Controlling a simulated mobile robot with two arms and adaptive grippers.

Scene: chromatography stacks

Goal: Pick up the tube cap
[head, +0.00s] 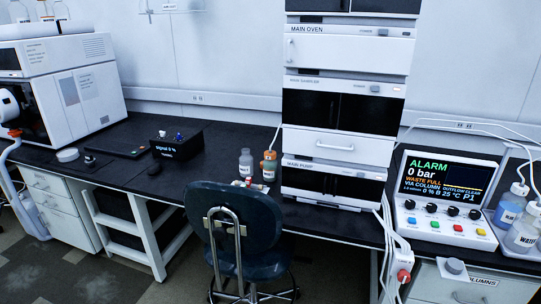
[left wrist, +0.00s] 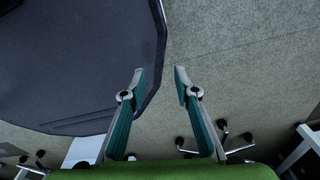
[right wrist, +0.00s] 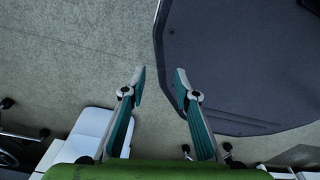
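I cannot make out a tube cap for certain in any view. Small items stand by the bottles (head: 246,163) on the dark bench (head: 222,143) in the head view, too small to identify. My left gripper (left wrist: 160,78) is open and empty in the left wrist view, with carpet floor below it. My right gripper (right wrist: 160,78) is open and empty in the right wrist view, also above the floor. Neither gripper shows in the head view, and neither is near the bench top.
A blue chair (head: 238,228) stands before the bench. The instrument stack (head: 340,145) rises behind it. A control panel (head: 446,190) showing ALARM and bottles (head: 510,207) stand at right. A black box (head: 178,146) and a white instrument (head: 70,85) are at left. Bench between box and bottles is clear.

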